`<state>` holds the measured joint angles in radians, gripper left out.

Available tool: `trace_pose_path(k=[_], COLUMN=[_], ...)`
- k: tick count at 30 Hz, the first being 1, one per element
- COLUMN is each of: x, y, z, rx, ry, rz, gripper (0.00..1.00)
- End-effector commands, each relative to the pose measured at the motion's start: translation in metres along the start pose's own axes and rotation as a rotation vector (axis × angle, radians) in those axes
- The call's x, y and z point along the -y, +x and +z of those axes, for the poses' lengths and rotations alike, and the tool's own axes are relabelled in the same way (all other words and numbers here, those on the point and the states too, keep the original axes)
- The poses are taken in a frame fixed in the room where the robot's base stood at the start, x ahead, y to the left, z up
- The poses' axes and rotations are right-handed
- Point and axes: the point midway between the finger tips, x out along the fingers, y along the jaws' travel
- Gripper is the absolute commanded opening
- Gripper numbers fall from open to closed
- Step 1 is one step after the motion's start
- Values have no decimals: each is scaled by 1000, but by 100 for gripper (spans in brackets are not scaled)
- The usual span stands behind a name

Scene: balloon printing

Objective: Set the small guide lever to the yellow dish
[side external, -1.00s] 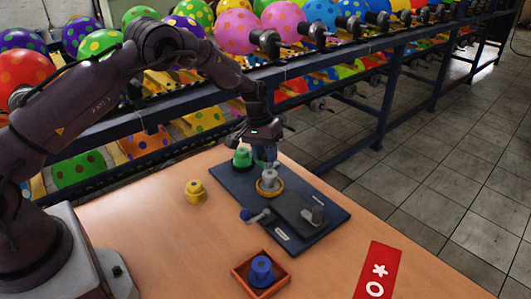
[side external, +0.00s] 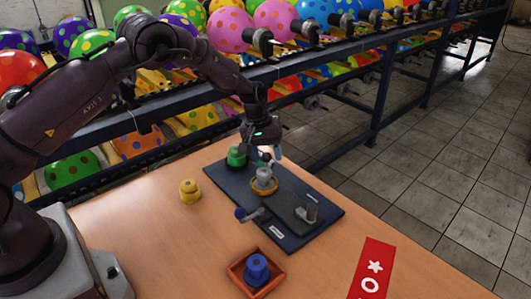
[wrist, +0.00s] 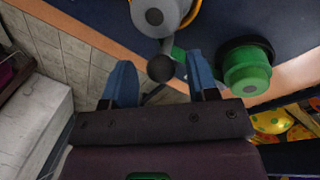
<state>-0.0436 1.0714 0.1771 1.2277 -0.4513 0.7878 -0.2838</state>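My gripper (side external: 263,157) is at the back of the dark blue board (side external: 213,173), pointing down. In the wrist view its two blue fingers (wrist: 160,82) are apart, with a small lever's black ball knob (wrist: 160,68) between them and visible gaps on both sides. A grey cylinder (side external: 264,174) stands in the yellow-rimmed dish (side external: 264,189), just in front of the gripper. A green piece (side external: 236,156) is to its left. Another lever with a blue knob (side external: 240,213) sits at the board's front left edge.
A yellow piece (side external: 190,191) stands on the table left of the board. A blue piece (side external: 257,268) sits in an orange-brown tray (side external: 235,273) in front. A red card (side external: 372,270) lies front right.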

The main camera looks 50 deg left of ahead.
Motion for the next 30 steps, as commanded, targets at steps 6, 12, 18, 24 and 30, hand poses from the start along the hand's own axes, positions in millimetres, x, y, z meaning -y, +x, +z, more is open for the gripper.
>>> trace_pose_path(k=[6,12,18,24,30], x=[0,0,0,0,0], y=[0,-12,-53,-96,-122], z=[0,0,0,0,0], rx=[2,0,-3,-2,0], ry=[1,1,1,2,0], rz=[0,1,2,2,1], gripper=[54,54,54,54,54])
